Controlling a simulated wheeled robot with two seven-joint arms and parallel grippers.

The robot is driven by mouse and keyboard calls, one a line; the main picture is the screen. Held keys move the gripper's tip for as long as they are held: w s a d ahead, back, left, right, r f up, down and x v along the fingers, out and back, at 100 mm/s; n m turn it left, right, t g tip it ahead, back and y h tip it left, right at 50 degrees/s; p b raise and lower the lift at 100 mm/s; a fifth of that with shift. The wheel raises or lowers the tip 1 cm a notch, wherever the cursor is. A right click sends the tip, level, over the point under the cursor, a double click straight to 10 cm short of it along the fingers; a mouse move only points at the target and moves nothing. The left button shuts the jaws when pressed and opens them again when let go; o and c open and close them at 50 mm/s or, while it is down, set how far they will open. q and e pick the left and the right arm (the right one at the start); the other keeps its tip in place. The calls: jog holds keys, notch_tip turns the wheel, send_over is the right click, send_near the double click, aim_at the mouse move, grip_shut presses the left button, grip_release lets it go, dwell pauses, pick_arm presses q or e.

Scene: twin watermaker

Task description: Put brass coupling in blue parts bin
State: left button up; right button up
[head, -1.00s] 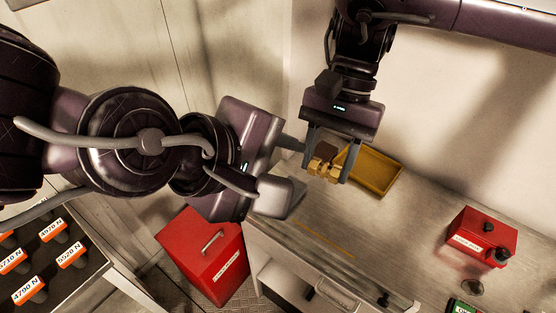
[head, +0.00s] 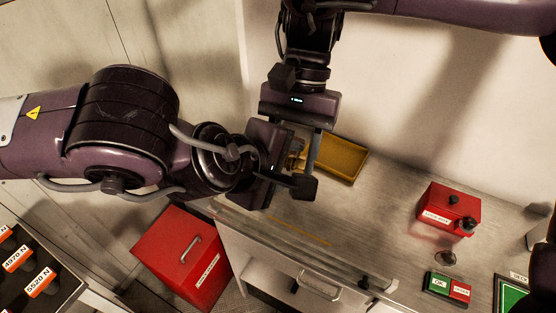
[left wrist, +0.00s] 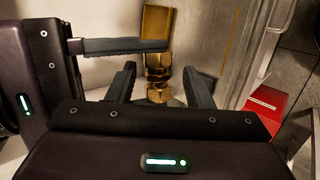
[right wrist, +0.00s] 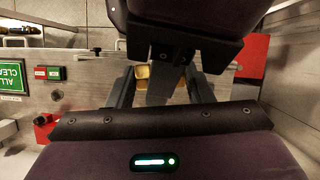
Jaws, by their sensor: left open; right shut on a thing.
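The brass coupling (left wrist: 158,72) stands between the open fingers of my left gripper (left wrist: 160,84) in the left wrist view. In the head view it is partly hidden behind the grippers (head: 297,155). My right gripper (head: 302,152) comes down from above and is shut on the coupling; one of its fingers crosses the left wrist view. My left gripper (head: 298,170) reaches in from the left, close to the right gripper's fingers. In the right wrist view a left finger blocks the space between the right fingers (right wrist: 160,88). I see no blue parts bin.
A yellow tray (head: 354,175) lies on the bench behind the grippers. A red bin (head: 172,268) stands left of the bench. The bench middle is clear.

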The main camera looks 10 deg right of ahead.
pick_arm(q)
jog(key=shift+c, duration=0.2)
jog(key=shift+f, duration=0.1)
jog(key=c, duration=0.9)
jog(key=shift+c, duration=0.2)
pick_arm(e)
jog(key=o, duration=0.9)
jog(key=shift+o, duration=1.3)
jog(key=shift+f, duration=0.1)
